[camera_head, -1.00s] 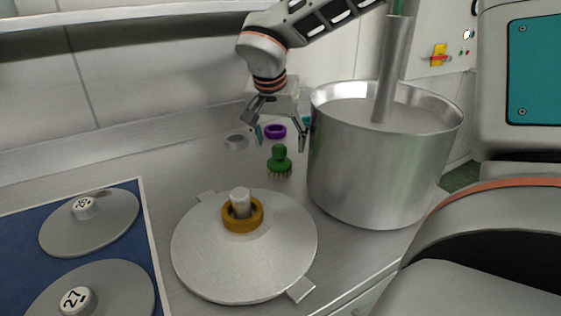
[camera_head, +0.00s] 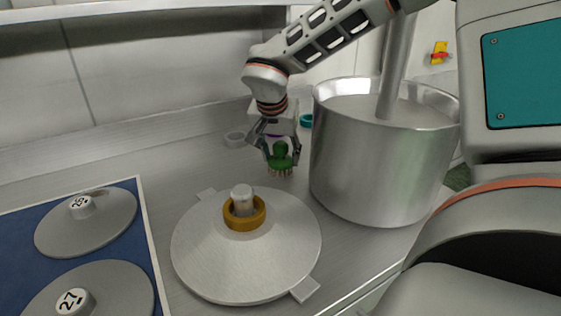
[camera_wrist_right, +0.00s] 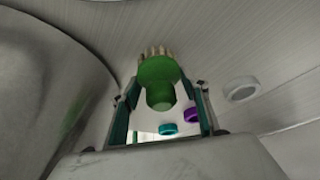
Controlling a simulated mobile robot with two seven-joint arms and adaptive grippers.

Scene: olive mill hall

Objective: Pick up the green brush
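The green brush (camera_head: 281,158) stands upright on the metal worktop, knob up and bristles down, left of the big pot. My right gripper (camera_head: 281,166) is lowered over it, with one finger on each side. In the right wrist view the brush (camera_wrist_right: 160,72) lies between the fingertips (camera_wrist_right: 160,82), which meet the sides of its wide green head. The fingers look shut on it. The bristles still appear to be at the worktop. My left gripper is not in view.
The large steel pot (camera_head: 380,170) stands close to the right of my gripper. A conical metal lid (camera_head: 245,265) with an ochre ring (camera_head: 230,222) lies in front. A grey ring (camera_head: 235,139), a teal ring (camera_head: 306,120) and a purple ring (camera_wrist_right: 191,115) lie behind. A blue panel (camera_head: 100,235) is at left.

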